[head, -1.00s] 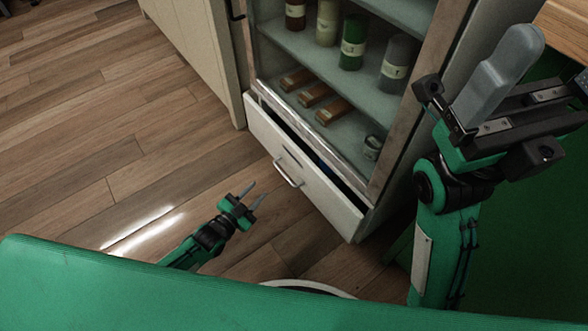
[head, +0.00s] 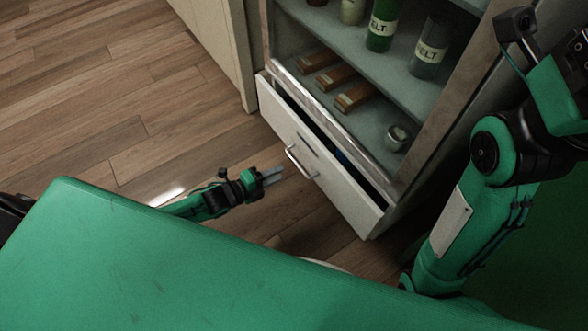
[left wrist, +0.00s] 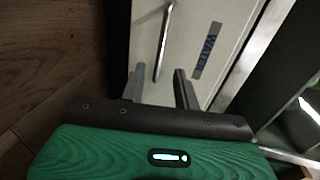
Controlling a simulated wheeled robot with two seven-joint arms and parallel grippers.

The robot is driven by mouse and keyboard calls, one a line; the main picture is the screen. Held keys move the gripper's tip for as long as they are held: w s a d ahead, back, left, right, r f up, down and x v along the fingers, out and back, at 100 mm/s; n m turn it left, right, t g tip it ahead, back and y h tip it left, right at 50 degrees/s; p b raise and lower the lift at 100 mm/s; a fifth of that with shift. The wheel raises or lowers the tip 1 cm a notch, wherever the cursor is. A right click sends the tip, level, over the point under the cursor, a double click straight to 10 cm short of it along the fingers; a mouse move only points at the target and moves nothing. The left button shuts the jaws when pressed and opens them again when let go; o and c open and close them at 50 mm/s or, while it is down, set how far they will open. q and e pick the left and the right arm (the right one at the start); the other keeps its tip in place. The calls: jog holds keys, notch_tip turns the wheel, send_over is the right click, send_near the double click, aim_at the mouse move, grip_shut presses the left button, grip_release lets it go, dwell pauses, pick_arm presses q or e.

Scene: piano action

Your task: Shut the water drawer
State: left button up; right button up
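The water drawer (head: 335,190) is at the bottom of the cabinet and stands partly open, with a dark gap behind its white front. Its silver handle (head: 298,161) faces my left gripper (head: 272,175). In the left wrist view the drawer front (left wrist: 185,75) fills the middle, with the handle (left wrist: 163,40) and a "WATER" label (left wrist: 207,50). My left gripper (left wrist: 160,88) is open and empty, its fingers pointing at the front; whether they touch it I cannot tell. Part of my right gripper (head: 562,75) shows at the upper right; its fingertips are out of view.
Above the drawer, cabinet shelves hold labelled bottles (head: 381,25), several brown bars (head: 337,77) and a small round tin (head: 398,137). Something blue (head: 341,156) shows inside the drawer gap. A pale cabinet side (head: 215,40) stands to the left. The wooden floor (head: 110,110) is clear.

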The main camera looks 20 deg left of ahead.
aim_at(297, 165)
pick_arm(q)
jog(key=b+x, duration=0.3)
jog(key=x, duration=0.4)
jog(key=shift+w+d, duration=0.1)
jog(key=shift+c, duration=0.2)
grip_shut()
